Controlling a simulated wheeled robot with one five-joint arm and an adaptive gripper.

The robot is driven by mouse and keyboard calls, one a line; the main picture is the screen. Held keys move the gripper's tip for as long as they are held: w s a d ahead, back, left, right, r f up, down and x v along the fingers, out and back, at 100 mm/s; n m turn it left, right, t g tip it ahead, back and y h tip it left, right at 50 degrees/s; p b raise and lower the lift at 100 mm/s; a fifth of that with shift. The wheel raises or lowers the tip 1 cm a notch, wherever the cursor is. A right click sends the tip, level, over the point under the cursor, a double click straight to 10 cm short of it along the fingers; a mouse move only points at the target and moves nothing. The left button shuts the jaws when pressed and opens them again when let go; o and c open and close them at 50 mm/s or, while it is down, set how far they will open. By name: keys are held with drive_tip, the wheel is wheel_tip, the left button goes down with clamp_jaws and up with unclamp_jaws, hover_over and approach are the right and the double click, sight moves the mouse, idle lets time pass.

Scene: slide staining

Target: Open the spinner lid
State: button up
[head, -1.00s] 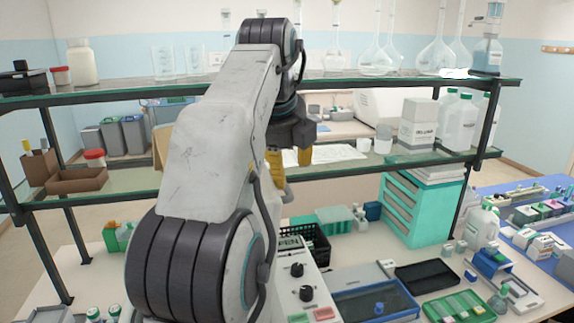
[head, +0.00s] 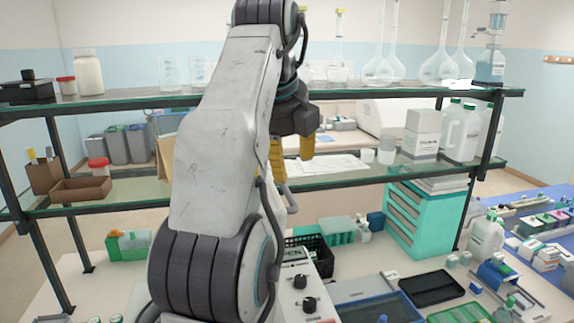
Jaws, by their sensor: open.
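A flat box with a dark bluish top (head: 372,309) lies at the bottom edge in the head view, with a small blue knob (head: 382,319) partly cut off. It looks like the spinner lid, but I cannot be sure; it looks shut. Beside it, a pale panel with black knobs (head: 309,304) is partly hidden behind my arm. My gripper (head: 292,154) has yellow fingers, spread and pointing down, with nothing visible between them. It appears high above the bench, at shelf height in the picture, apart from the box.
A two-tier glass shelf (head: 400,176) with glassware and bottles crosses behind my arm. A black crate (head: 318,258), a teal drawer unit (head: 420,222) and a black tray (head: 432,289) stand on the bench. A white jug (head: 487,237) is at right.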

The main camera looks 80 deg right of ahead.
drive_tip(key=a, duration=1.2)
idle(0.8)
